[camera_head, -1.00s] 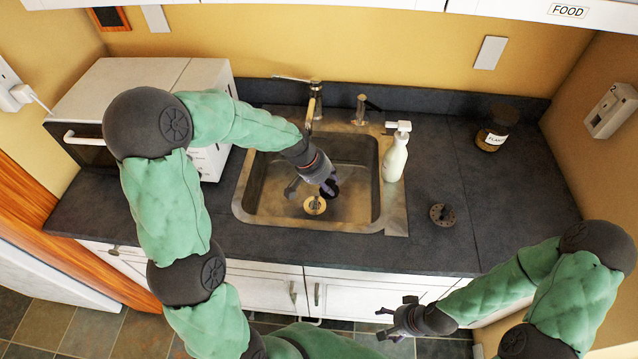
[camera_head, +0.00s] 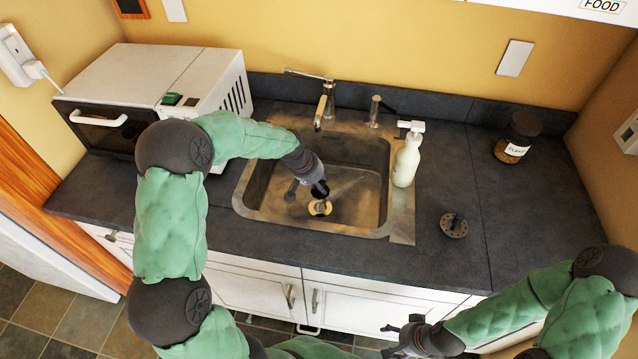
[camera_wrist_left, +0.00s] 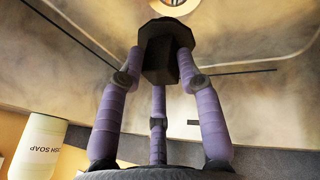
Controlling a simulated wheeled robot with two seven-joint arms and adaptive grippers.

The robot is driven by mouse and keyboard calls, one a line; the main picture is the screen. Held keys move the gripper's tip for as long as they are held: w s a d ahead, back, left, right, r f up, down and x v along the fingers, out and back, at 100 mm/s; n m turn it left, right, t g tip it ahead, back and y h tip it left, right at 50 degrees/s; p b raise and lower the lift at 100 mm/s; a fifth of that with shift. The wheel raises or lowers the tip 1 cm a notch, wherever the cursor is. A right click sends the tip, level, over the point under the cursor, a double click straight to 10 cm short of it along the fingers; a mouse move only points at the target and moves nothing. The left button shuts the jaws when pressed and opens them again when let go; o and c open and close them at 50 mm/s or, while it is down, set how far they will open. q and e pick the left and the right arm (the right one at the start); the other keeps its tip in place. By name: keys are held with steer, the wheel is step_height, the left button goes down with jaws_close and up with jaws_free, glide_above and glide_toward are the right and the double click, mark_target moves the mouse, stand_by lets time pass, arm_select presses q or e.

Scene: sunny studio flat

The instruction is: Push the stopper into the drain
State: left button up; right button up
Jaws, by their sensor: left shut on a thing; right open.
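My left gripper (camera_head: 308,178) is inside the sink (camera_head: 243,190), pointing down just above the drain (camera_head: 319,208). Its purple fingers (camera_wrist_left: 158,105) are shut around a dark block with a wider dark disc at its far end, the stopper (camera_wrist_left: 163,58). In the head view the stopper (camera_head: 320,188) is a small dark shape between the fingers and the drain. My right gripper (camera_head: 398,338) is open and empty in front of the cabinets.
A soap bottle (camera_head: 406,160) stands at the sink's right rim. The faucet (camera_head: 326,105) is behind the sink. A dark round disc with holes (camera_head: 454,226) and a labelled jar (camera_head: 515,140) are on the right counter. A white microwave (camera_head: 150,85) stands left.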

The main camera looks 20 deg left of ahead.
mark_target(317, 193)
arm_select(q)
steer(key=shift+p, duration=0.45)
steer(key=shift+f+b, duration=1.95)
steer(key=shift+f, duration=1.2)
steer(key=shift+r+p, duration=0.1)
steer(key=shift+p, duration=0.2)
steer(key=shift+f+g, duration=0.3)
steer(key=shift+f, duration=0.4)
steer(key=shift+f, duration=0.1)
steer(key=shift+f+b, duration=0.25)
steer(key=shift+b, duration=0.05)
stand_by(0.6)
stand_by(0.6)
